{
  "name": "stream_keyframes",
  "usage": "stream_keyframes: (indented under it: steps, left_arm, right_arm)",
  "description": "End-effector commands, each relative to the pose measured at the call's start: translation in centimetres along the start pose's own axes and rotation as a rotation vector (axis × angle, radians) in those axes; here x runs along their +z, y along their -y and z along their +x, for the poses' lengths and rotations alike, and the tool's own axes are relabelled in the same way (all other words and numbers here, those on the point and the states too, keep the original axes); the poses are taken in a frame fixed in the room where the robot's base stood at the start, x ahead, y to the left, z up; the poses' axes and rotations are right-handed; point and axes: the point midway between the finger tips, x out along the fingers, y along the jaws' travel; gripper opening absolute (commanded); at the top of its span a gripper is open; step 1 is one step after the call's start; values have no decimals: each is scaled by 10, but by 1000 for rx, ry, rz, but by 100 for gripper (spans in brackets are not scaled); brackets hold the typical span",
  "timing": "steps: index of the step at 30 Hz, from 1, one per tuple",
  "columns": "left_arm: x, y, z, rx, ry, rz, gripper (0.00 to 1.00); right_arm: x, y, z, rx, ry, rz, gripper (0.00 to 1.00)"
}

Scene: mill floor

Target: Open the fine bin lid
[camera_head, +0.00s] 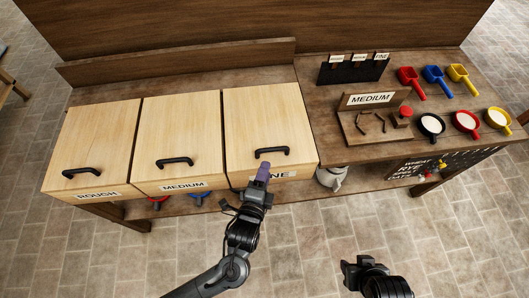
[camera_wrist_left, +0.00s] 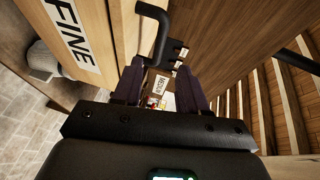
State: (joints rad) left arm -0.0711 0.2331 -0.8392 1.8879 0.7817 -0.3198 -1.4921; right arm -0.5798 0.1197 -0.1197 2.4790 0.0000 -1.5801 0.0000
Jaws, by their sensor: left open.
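The fine bin (camera_head: 268,120) is the rightmost of three pale wooden bins, and its lid is shut. Its black bar handle (camera_head: 272,152) sits near the lid's front edge. My left gripper (camera_head: 262,172) is just in front of and below this handle, partly covering the FINE label (camera_head: 283,175). In the left wrist view the fingers (camera_wrist_left: 160,85) are apart with nothing between them. The handle (camera_wrist_left: 153,35) curves just beyond the fingertips there, and the FINE label (camera_wrist_left: 72,30) shows at upper left. My right gripper (camera_head: 352,272) is low over the floor, away from the bins; its finger gap is unclear.
The medium bin (camera_head: 180,125) and rough bin (camera_head: 97,135) stand to the left, lids shut. At right the bench holds a MEDIUM sign stand (camera_head: 370,99), a dark card rack (camera_head: 352,70), coloured scoops (camera_head: 433,76) and filled pans (camera_head: 465,121). Open floor lies in front.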

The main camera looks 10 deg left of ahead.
Motion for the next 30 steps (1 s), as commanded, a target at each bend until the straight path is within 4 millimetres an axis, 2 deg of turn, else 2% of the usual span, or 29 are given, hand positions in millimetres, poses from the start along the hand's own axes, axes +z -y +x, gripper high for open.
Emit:
stream_keyframes:
  steps: [18,24,30]
  left_arm:
    - [0,2,87,-1,0,0,42]
    - [0,1,100,0,-1,-2,42]
    - [0,1,103,0,-1,-2,42]
  right_arm:
    - [-2,0,-4,1,-2,-1,43]
    - [-2,0,-5,1,-1,-1,43]
    - [-2,0,-5,1,-1,-1,43]
